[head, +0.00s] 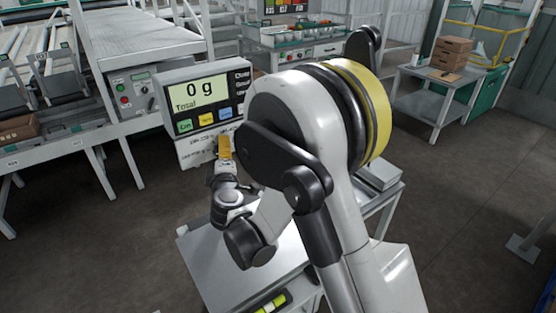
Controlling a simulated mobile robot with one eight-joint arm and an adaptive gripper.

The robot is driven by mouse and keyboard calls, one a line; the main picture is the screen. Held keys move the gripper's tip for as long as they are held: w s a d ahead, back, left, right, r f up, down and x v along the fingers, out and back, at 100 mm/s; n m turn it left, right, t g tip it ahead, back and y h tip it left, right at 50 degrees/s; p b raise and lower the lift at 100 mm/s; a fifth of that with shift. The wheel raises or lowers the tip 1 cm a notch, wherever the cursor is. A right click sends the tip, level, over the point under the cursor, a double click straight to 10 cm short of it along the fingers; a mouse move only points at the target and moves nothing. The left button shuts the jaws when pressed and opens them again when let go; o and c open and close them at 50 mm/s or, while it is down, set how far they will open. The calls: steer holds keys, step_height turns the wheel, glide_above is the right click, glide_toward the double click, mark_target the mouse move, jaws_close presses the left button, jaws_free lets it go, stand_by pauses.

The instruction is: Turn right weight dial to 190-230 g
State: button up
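A grey scale display (208,97) stands left of the middle, its screen reading "0 g" with a row of coloured keys below. My gripper (224,148) is in front of the display's lower edge, with an orange-yellow part at its tip. From this angle I cannot tell whether its fingers are apart or closed, or whether it touches the display. I cannot make out a right weight dial; my arm hides much of the area right of the display.
A light metal table (200,262) stands below my arm. A control box (132,92) with coloured buttons is on the frame at left, beside a conveyor. A side table (428,88) with brown boxes (453,51) stands back right. The floor at right is mostly clear.

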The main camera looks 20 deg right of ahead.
steer(key=s+d+r+m+g+p, duration=0.2)
steer(key=s+d+r+m+p, duration=0.1)
steer(key=s, duration=0.5)
steer(key=s+d+r+m+g+p, duration=0.3)
steer(key=s+d+r+m, duration=0.1)
steer(key=s, duration=0.5)
steer(key=s+d+r+m+g+p, duration=0.2)
steer(key=s+d+r+m+p, duration=0.1)
steer(key=s, duration=0.6)
steer(key=shift+d+r+m+g+y, duration=0.3)
steer(key=shift+d+r+m, duration=0.55)
steer(key=shift+r+m, duration=0.35)
steer(key=s+m+g+y, duration=0.1)
steer(key=s+g, duration=0.1)
steer(key=s, duration=0.7)
steer(key=shift+s+f+m, duration=0.25)
steer(key=shift+f+m, duration=0.1)
steer(key=shift+m, duration=0.05)
